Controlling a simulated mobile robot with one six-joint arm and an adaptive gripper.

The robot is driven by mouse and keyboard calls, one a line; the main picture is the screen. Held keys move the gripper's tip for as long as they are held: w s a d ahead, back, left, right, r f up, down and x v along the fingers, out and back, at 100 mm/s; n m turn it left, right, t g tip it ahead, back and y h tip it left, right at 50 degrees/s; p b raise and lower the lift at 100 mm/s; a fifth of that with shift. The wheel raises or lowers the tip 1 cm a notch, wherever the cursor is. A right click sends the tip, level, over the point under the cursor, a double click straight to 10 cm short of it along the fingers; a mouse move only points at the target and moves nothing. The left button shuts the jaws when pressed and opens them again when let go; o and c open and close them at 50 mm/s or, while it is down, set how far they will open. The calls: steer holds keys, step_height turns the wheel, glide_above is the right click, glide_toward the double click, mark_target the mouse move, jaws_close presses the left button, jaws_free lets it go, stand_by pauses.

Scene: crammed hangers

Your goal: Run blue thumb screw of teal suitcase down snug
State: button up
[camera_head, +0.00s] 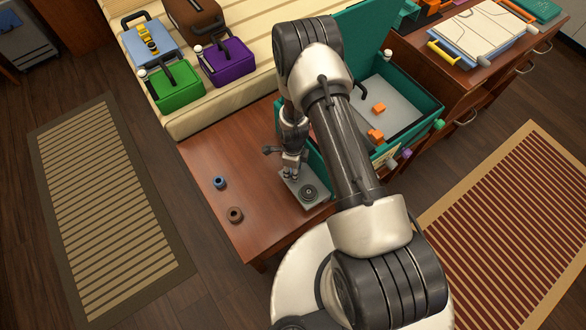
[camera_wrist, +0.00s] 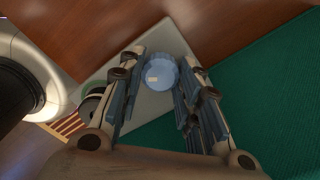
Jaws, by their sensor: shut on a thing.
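The teal suitcase (camera_head: 421,119) stands open behind and beside my arm in the head view. Its teal side (camera_wrist: 265,110) fills the right of the wrist view. A grey plate (camera_wrist: 152,103) sits beside that side, and the plate also shows in the head view (camera_head: 295,187). The blue thumb screw (camera_wrist: 161,72) is a round pale-blue knob over the plate, between my fingertips. My gripper (camera_head: 291,173) points down at the plate and is shut on the screw; it also shows in the wrist view (camera_wrist: 163,75). The screw is hidden in the head view, and its thread cannot be seen.
A dark round knob (camera_head: 308,193) stands on the plate close to my gripper. A blue ring (camera_head: 219,182) and a brown ring (camera_head: 235,214) lie on the wooden bench (camera_head: 215,154). Green (camera_head: 177,92) and purple (camera_head: 231,66) cases stand at the back left.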

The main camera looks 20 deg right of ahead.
steer(key=m, duration=0.4)
steer(key=shift+w+r+m, duration=0.15)
steer(key=shift+w+m, duration=0.05)
steer(key=shift+m, duration=2.4)
steer(key=o, duration=1)
steer(key=shift+s, duration=0.15)
steer(key=shift+o, duration=0.2)
step_height(320, 180, up, 12)
